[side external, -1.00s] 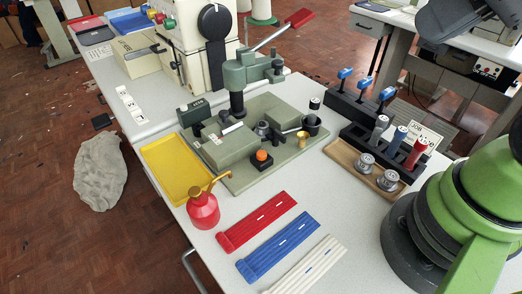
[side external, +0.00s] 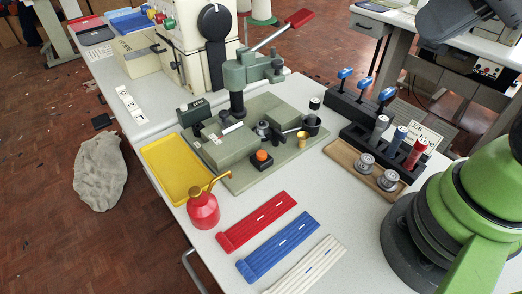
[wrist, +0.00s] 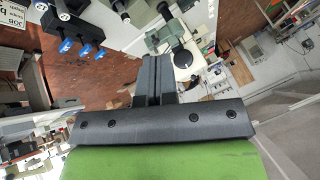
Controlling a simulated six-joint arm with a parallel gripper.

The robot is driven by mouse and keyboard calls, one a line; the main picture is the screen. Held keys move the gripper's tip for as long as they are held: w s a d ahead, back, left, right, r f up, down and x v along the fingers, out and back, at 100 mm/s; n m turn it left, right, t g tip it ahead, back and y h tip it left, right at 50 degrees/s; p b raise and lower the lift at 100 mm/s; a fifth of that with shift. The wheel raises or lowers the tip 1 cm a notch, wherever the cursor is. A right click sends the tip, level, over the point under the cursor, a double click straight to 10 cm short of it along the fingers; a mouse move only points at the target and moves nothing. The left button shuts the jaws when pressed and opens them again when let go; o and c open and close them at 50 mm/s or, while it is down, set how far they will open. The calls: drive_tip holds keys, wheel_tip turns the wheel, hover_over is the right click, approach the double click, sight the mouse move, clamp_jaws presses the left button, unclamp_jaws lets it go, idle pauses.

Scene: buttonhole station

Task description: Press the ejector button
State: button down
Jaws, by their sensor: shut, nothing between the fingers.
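The orange ejector button (side external: 261,155) sits on a dark block at the front of the green-grey machine base (side external: 245,181) in the side view. Nothing touches it there. My gripper (wrist: 158,62) shows in the wrist view, its two dark fingers together with nothing between them. The gripper is out of the side view, where only my green arm shows at the right. In the wrist view the green press head (wrist: 166,36) is beyond the fingertips, and the button cannot be made out.
A red oil can (side external: 203,209) and a yellow tray (side external: 177,171) stand left of the base. Red, blue and white strips lie in front. A wooden tray (side external: 341,155) with metal bobbins and a black rack (side external: 365,112) are at the right. The red-handled lever (side external: 284,32) rises above the press.

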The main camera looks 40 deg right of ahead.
idle(0.3)
drive_tip(key=n+t, duration=0.2)
drive_tip(key=n, duration=1.3)
hover_over(261, 155)
wheel_tip(261, 155, down, 16)
drive_tip(key=shift+f, duration=0.2)
drive_tip(key=shift+f, duration=4.35)
drive_tip(key=shift+f, duration=0.15)
drive_tip(key=shift+f, duration=0.3)
